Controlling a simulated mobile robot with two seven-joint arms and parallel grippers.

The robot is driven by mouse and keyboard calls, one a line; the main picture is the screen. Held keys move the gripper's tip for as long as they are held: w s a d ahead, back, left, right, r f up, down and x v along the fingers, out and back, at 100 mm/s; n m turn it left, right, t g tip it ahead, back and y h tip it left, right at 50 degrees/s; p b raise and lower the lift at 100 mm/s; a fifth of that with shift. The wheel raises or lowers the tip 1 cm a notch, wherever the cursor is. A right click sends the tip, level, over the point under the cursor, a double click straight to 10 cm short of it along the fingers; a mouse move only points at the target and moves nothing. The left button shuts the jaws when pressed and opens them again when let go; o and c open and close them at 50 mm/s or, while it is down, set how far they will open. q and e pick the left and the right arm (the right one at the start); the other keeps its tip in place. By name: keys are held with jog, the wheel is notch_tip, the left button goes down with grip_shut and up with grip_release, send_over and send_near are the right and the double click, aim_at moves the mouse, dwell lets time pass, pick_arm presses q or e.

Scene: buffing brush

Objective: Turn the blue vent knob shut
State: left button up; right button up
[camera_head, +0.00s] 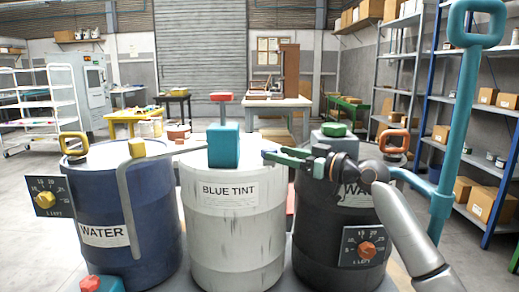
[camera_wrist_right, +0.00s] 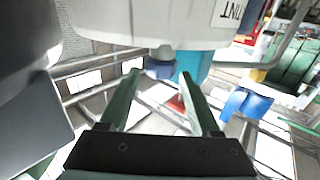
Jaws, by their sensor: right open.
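The blue vent knob (camera_wrist_right: 160,69) shows in the right wrist view as a small dark blue cap on a grey stem at the white drum (camera_wrist_right: 150,20). I cannot make the knob out clearly in the head view, where the white BLUE TINT drum (camera_head: 233,230) stands in the middle. My right gripper (camera_head: 268,155) reaches in from the right over this drum's top. Its two green fingers (camera_wrist_right: 160,80) are open and apart, with the knob just beyond and between their tips. I cannot tell whether they touch it. My left gripper is not in view.
A teal block (camera_head: 223,146) with a red T-handle (camera_head: 221,97) rises from the white drum, close left of my right gripper. A blue WATER drum (camera_head: 110,205) and a dark drum (camera_head: 315,235) flank it. A bent grey pipe (camera_head: 125,195) passes at the left.

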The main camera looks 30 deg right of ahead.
aim_at(260, 161)
jog(key=shift+x, duration=3.75)
jog(key=shift+f, duration=0.15)
grip_shut()
